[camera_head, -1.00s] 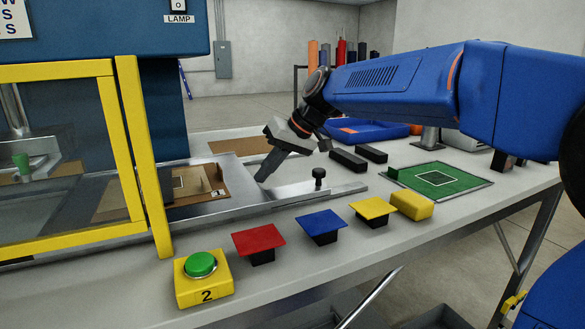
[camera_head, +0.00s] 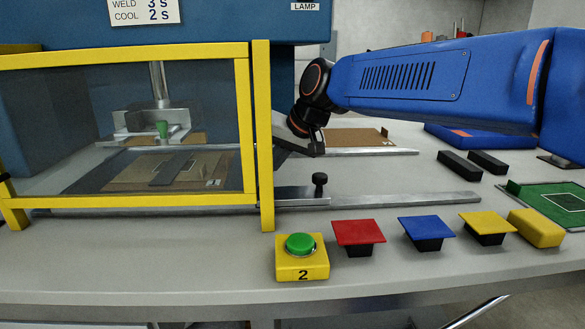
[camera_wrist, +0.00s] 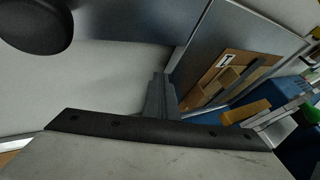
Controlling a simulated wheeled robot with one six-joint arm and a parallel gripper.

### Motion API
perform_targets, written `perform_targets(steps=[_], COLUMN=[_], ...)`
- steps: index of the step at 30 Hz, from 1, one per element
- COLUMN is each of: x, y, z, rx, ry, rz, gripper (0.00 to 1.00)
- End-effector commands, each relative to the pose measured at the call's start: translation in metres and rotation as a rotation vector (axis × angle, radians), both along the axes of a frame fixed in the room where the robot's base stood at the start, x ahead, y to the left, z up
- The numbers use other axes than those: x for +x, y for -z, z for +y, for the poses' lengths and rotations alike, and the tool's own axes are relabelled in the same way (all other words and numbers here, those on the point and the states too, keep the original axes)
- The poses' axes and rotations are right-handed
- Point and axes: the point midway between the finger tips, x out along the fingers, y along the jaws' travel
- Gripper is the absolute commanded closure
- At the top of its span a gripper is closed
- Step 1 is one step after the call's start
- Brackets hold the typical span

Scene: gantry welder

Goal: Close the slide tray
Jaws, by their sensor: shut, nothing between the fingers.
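The slide tray (camera_head: 85,178) lies mostly behind the yellow-framed window of the welder, with a brown cardboard piece (camera_head: 205,168) on it. Its black knob (camera_head: 320,180) stands just right of the yellow post, on a metal part over the front rail. My gripper (camera_head: 279,158) is shut and empty, low at the tray's right end beside the post, which partly hides it. In the wrist view my fingers (camera_wrist: 157,94) point toward the grey tray surface (camera_wrist: 240,32) and the cardboard (camera_wrist: 230,77). I cannot tell whether they touch the tray.
A yellow box with a green button (camera_head: 300,244) stands in front of the post. Red (camera_head: 358,232), blue (camera_head: 426,228) and yellow (camera_head: 487,223) flat-topped pieces line the table front. The metal rail (camera_head: 410,198) is clear right of the knob. The welding head (camera_head: 148,122) hangs above.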

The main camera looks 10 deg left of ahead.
Motion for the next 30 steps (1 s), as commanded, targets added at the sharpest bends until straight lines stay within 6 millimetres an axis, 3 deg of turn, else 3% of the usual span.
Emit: perform_targets(steps=[4, 11, 24, 30], x=[-0.005, -0.007, -0.007, 0.000], y=[0.000, 0.000, -0.001, -0.001], z=[0.015, 0.023, 0.024, 0.016], rx=[0.000, 0.001, 0.005, 0.002], ry=[-0.002, 0.000, -0.002, 0.000], rz=[-0.001, 0.000, 0.001, 0.000], gripper=[1.00, 1.00, 1.00, 1.00])
